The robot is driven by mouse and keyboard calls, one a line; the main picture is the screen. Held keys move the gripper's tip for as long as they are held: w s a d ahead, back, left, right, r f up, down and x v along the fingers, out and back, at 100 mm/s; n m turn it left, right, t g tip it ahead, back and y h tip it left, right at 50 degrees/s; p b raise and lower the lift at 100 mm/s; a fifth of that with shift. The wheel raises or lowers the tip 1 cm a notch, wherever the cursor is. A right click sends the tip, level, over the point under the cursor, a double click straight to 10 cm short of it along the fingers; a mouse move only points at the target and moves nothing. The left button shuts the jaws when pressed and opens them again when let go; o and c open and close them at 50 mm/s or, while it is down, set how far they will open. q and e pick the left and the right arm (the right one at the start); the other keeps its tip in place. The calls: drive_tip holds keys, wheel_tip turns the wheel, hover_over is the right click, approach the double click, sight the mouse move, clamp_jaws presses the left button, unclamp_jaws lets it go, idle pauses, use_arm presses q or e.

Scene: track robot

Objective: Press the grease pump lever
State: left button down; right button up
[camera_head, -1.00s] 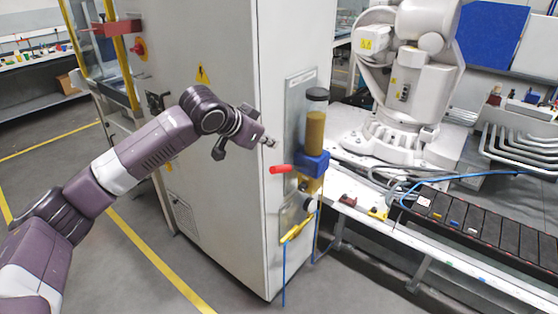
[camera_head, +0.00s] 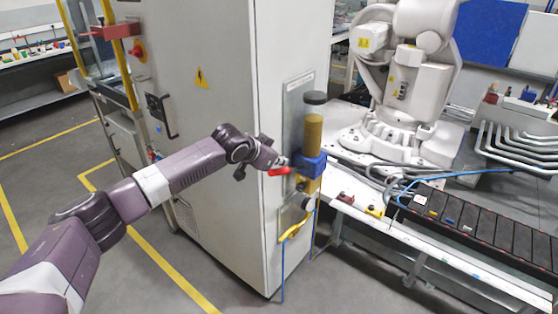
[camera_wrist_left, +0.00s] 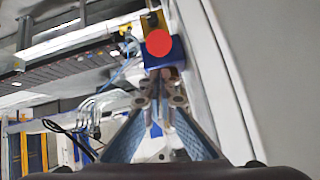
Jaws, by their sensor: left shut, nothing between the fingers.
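The grease pump has a blue body (camera_head: 311,165) and a yellow-brown reservoir (camera_head: 313,131) with a dark cap, mounted on a plate on the cabinet's side. Its lever, with a red grip (camera_head: 279,171), sticks out to the left. My left gripper (camera_head: 283,161) is shut and empty, right at the red grip and slightly above it in the head view. I cannot tell whether they touch. In the left wrist view, the red grip end (camera_wrist_left: 158,43) shows just beyond the shut fingertips (camera_wrist_left: 160,92), with the blue body (camera_wrist_left: 176,52) behind it. My right gripper is out of view.
The tall white cabinet (camera_head: 220,110) stands close beside my left arm. A gauge and yellow piece (camera_head: 293,230) with blue hoses hang below the pump. A white robot arm (camera_head: 405,90) stands on the bench to the right, near a dark conveyor (camera_head: 480,232).

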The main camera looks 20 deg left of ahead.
use_arm(q)
drive_tip(key=shift+s+a+f, duration=0.3)
drive_tip(key=shift+f, duration=0.2)
drive_tip(key=shift+d, duration=0.1)
drive_tip(key=shift+f, duration=0.15)
